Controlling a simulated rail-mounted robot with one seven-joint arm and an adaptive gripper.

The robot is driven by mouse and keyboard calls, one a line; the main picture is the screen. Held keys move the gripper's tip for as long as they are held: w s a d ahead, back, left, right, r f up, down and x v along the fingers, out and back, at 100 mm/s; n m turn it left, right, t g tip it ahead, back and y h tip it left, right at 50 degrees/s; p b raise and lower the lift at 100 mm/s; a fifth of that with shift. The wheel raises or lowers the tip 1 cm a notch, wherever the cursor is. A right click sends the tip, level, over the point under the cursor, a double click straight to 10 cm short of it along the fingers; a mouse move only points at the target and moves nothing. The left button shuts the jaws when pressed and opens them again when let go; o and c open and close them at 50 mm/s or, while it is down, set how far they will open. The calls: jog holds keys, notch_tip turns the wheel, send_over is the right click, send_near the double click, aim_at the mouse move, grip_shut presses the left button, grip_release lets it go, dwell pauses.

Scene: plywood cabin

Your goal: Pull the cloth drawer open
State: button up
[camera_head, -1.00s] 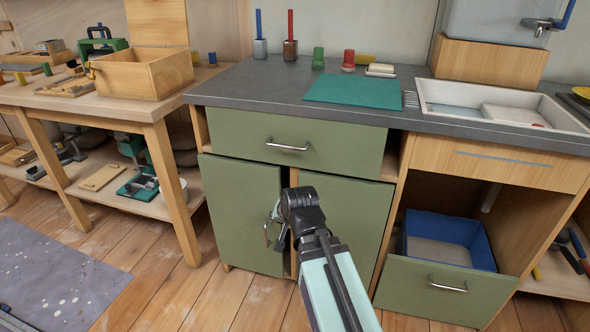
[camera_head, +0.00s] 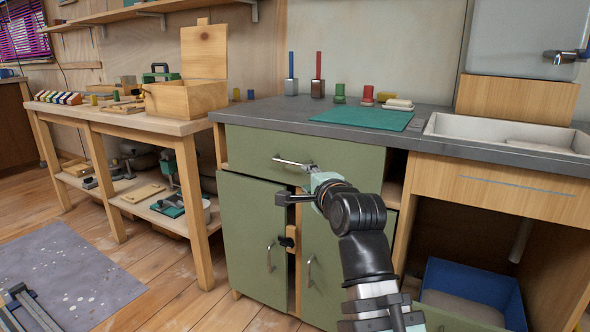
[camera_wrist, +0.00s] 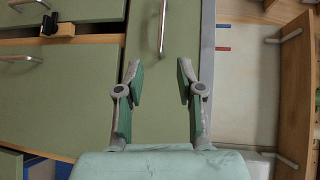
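A wide green drawer front (camera_head: 345,165) with a metal bar handle (camera_head: 290,162) sits under the grey counter and looks closed. No cloth shows, so I cannot tell its contents. My gripper (camera_head: 295,183) is just in front of this drawer, close to the handle. In the wrist view, my gripper (camera_wrist: 158,68) is open and empty, its two fingers apart. There the drawer handle (camera_wrist: 162,28) runs lengthwise ahead of the fingertips, in line with the gap between them and not visibly gripped.
Two green doors with handles and a dark latch (camera_head: 286,242) are below the drawer. A lower front with a blue bin (camera_head: 475,285) stands at right. A green mat (camera_head: 365,117) and small items lie on the counter. A workbench (camera_head: 130,122) stands at left.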

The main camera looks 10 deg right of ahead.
jog(key=m, duration=0.2)
jog(key=p, duration=1.4)
send_near(289, 163)
jog(key=w, duration=0.2)
jog(key=w+p, duration=0.1)
jog(key=p, duration=0.2)
jog(key=w+a+p, duration=0.1)
jog(key=p, duration=0.3)
jog(key=shift+r+n, duration=0.15)
jog(key=shift+n, duration=0.25)
jog(key=shift+w+p, duration=0.1)
jog(key=shift+p, duration=0.45)
jog(key=p, duration=0.3)
jog(key=shift+w, duration=0.2)
jog(key=p, duration=0.3)
jog(key=shift+w+d+f, duration=0.15)
jog(key=shift+d+f, duration=0.1)
jog(key=w, duration=0.3)
jog(key=w+f, duration=0.1)
jog(key=w, duration=0.1)
jog(key=shift+w+a+f, duration=0.2)
jog(key=shift+w+a, duration=0.05)
jog(key=shift+w, duration=0.1)
